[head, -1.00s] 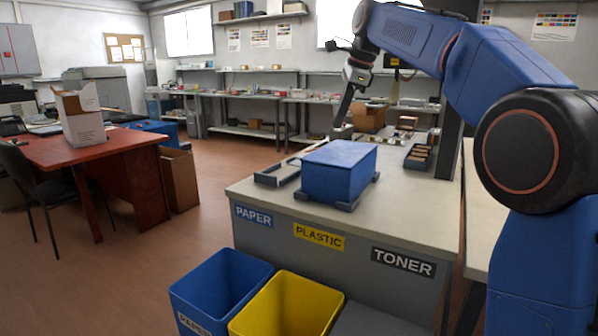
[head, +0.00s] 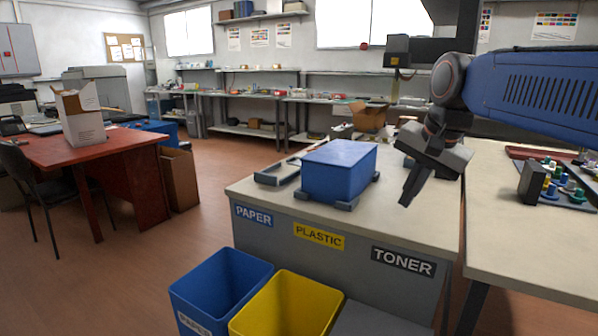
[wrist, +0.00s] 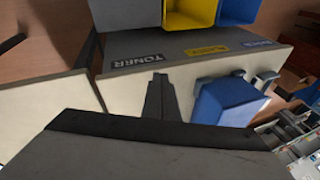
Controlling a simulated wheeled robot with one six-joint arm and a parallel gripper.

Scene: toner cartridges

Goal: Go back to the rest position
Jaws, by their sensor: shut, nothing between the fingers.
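My gripper (head: 408,190) hangs in the air over the right part of the light-topped bench (head: 410,225), to the right of the blue box. Its fingers are together with nothing between them. In the wrist view the closed fingers (wrist: 158,100) point toward the bench edge above the TONER label. The blue box (head: 340,170) sits closed on dark corner supports on the bench, apart from my gripper. It also shows in the wrist view (wrist: 225,103). My arm reaches in from the right and hides part of the bench's back.
A blue bin (head: 220,290) and a yellow bin (head: 285,305) stand before the bench. A side table (head: 520,245) on the right holds a tray of coloured small parts (head: 565,185). A red desk (head: 100,150) stands left, with open floor between.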

